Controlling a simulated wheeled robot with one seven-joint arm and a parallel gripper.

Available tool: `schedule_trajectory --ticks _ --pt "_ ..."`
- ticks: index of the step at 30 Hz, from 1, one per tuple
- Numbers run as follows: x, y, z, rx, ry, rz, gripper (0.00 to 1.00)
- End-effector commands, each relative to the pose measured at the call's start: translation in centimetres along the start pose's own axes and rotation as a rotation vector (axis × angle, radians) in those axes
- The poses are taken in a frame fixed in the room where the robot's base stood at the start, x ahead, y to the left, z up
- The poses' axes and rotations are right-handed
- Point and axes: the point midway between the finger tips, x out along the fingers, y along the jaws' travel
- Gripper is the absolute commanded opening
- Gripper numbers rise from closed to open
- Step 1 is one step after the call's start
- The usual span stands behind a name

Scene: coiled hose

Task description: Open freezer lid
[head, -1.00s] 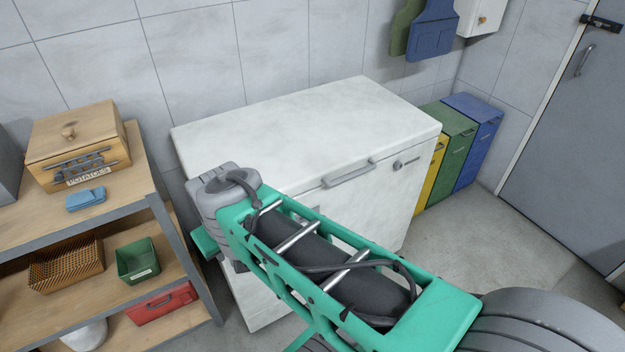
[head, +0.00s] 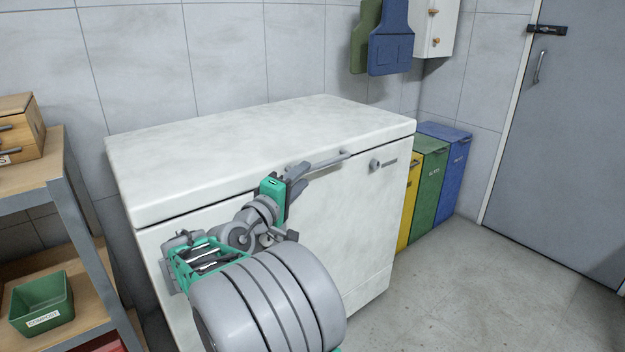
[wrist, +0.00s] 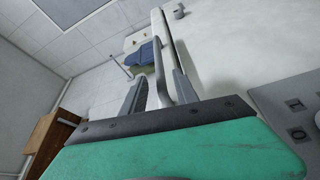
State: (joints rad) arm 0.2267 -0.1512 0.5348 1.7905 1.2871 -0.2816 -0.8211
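The white chest freezer (head: 350,230) stands against the wall, with its lid (head: 260,145) shut. A grey bar handle (head: 332,159) runs along the lid's front edge. My gripper (head: 305,173) is at the left end of this handle. In the wrist view, the gripper (wrist: 156,88) has its two fingers apart, one on each side of the handle (wrist: 161,68). Gaps seem to show between the fingers and the bar; contact is not clear. Part of the handle's left end is hidden by the gripper in the head view.
A round lock (head: 375,164) sits right of the handle. Yellow, green and blue bins (head: 443,165) stand right of the freezer. A shelf with a green compost box (head: 42,305) is close on the left. Aprons (head: 390,40) hang above. The floor at right is clear.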

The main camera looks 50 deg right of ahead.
Motion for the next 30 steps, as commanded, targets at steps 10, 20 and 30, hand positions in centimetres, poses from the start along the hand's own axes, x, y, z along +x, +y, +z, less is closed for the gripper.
schedule_trajectory --ticks 10,20,30 --pt "5.4 -0.1 0.1 0.002 -0.001 -0.002 0.36" --pt "5.5 0.0 0.0 0.003 0.001 -0.003 0.29" --pt "5.5 -0.1 0.0 0.003 0.001 -0.003 0.02"
